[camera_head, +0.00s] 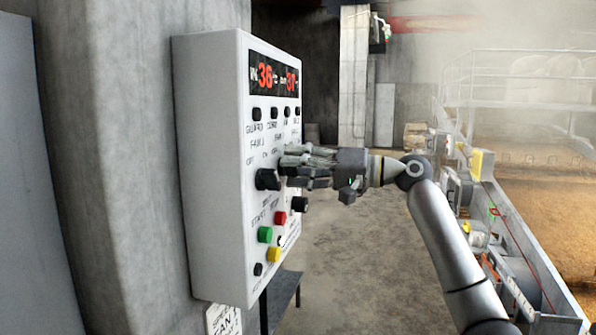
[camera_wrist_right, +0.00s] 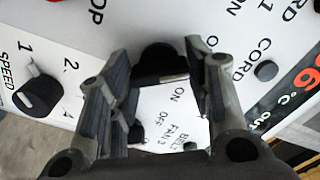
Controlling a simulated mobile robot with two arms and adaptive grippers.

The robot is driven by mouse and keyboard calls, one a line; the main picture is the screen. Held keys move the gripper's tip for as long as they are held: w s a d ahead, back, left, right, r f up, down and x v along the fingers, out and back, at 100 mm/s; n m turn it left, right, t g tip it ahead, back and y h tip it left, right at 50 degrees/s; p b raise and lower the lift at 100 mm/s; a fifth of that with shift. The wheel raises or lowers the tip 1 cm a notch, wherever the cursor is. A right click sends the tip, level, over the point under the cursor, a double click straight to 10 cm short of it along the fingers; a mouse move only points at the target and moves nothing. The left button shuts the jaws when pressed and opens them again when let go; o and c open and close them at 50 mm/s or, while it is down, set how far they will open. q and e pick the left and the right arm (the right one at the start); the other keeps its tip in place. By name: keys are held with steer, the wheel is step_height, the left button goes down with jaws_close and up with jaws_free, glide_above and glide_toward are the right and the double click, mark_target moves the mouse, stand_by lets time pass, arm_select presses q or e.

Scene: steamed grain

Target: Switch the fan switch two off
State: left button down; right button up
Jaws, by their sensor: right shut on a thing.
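The white control panel (camera_head: 215,150) hangs on the concrete wall in the head view. My right gripper (camera_head: 288,170) reaches it from the right, its fingertips at a large black rotary knob (camera_head: 268,179) below the fan labels. In the right wrist view my right gripper (camera_wrist_right: 156,65) has its two fingers either side of a black knob (camera_wrist_right: 160,58), shut on it. Text with ON, OFF and what looks like FAN 2 shows between the fingers. Another dark knob (camera_wrist_right: 135,132) is partly hidden behind the left finger. I cannot tell for sure which fan the held knob belongs to. My left gripper is not in view.
Below sit a green button (camera_head: 265,234), a red button (camera_head: 280,218), a yellow button (camera_head: 274,255) and another black knob (camera_head: 300,204), close under my fingers. The speed knob (camera_wrist_right: 38,96) shows at the left of the wrist view. A railed machine stands right; the floor between is clear.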

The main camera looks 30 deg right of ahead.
steer(key=shift+f+n, duration=0.1)
steer(key=shift+n, duration=0.3)
steer(key=o, duration=1)
steer(key=v, duration=1.2)
steer(key=shift+d, duration=0.1)
